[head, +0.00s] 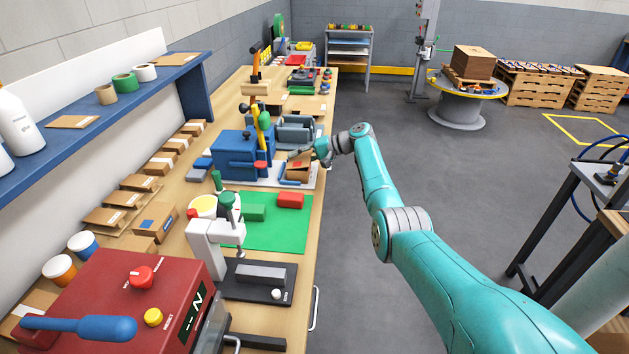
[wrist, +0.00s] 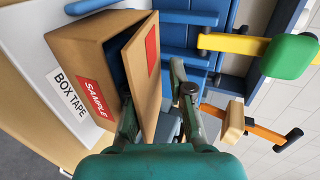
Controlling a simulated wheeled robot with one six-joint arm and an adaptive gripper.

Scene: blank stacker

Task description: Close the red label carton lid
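The brown carton (wrist: 75,45) has a red SAMPLE label (wrist: 95,96) on its side and a lid flap (wrist: 145,85) with a red patch. The lid stands partly open, with a dark gap between it and the box. My gripper (wrist: 150,90) has its fingers apart, one on each side of the lid's near edge. I cannot tell whether either finger touches it. In the head view, my gripper (head: 309,153) is at the small brown carton (head: 296,173) on the bench's right side, and the arm partly hides the contact.
A white BOX TAPE label (wrist: 68,92) lies beside the carton. A green mat (head: 270,235) with blocks lies nearer. Open floor is right of the bench.

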